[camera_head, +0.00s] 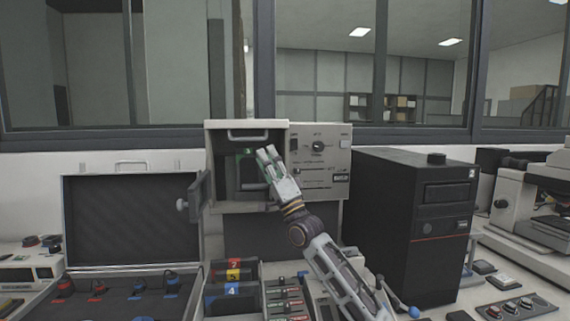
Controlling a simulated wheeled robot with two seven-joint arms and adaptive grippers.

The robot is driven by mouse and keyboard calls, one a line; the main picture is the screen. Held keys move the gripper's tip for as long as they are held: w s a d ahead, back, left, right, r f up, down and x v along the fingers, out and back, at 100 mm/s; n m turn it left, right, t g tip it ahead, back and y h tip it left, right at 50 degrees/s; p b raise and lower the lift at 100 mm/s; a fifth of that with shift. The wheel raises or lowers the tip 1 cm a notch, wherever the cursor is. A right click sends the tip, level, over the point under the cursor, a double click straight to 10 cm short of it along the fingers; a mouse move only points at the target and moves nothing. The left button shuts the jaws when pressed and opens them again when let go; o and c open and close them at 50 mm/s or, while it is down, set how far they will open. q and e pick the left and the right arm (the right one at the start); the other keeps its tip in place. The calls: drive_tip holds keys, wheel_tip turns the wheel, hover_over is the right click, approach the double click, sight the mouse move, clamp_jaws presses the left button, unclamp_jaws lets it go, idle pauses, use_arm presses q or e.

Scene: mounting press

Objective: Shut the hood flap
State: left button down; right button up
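The mounting press has a light grey housing with a control panel (319,159) on its right half. Its left half is an open-fronted chamber with a dark inside and a small green part in it. A pale strip with a bar handle (247,137) runs along the top of the opening; I take it for the hood flap, but its exact angle is unclear. A side door (197,194) with a round knob stands swung open at the left. My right gripper (267,153) is in front of the chamber, fingers pointing up and left, below and right of the handle. Its fingertip gap is unclear. My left gripper is out of view.
A black computer case (395,230) stands close right of the press, and a microscope (525,205) farther right. An open case (130,220) is at the left. Numbered boxes (232,289) and a switch block (285,296) crowd the bench in front.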

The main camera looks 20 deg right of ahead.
drive_tip(key=s+d, duration=0.2)
drive_tip(key=s, duration=0.4)
drive_tip(key=shift+s+d, duration=0.15)
drive_tip(key=shift+s, duration=0.1)
idle(0.6)
